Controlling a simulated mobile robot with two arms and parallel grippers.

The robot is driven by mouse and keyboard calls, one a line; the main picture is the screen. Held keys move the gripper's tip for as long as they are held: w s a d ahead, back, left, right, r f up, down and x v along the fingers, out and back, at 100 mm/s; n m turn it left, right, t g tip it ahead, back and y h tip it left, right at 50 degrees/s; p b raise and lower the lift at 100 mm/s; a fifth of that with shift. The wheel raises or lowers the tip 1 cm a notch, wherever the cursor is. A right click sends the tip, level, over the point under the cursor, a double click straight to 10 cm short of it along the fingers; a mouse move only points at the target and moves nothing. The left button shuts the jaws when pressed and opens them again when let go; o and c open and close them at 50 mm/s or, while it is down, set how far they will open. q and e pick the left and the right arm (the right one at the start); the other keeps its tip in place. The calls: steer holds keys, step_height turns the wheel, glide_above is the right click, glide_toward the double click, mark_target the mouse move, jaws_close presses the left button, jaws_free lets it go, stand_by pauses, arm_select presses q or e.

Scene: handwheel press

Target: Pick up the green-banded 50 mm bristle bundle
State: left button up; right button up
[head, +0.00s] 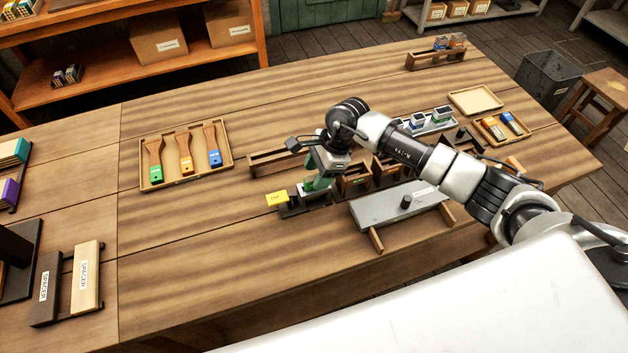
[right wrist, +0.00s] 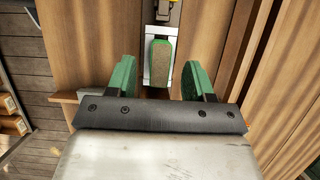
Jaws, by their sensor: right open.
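The green-banded bristle bundle (right wrist: 161,63) shows in the right wrist view, with a tan top and green sides. It sits in a pale metal holder (right wrist: 148,68). My right gripper (right wrist: 158,76) is open, with one green finger on each side of the bundle and a visible gap to both. In the head view my right gripper (head: 318,184) points down over a small dark stand (head: 290,211) with a yellow tag (head: 277,199). The gripper hides most of the bundle there. My left gripper is not in view.
A grey plate with a black knob (head: 385,205) lies close to the right of the gripper. Wooden bins (head: 355,184) stand just behind it. A tray (head: 143,178) with three handles lies at the left. The table between is bare.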

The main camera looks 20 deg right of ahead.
steer(key=shift+x, duration=1.25)
jaws_close()
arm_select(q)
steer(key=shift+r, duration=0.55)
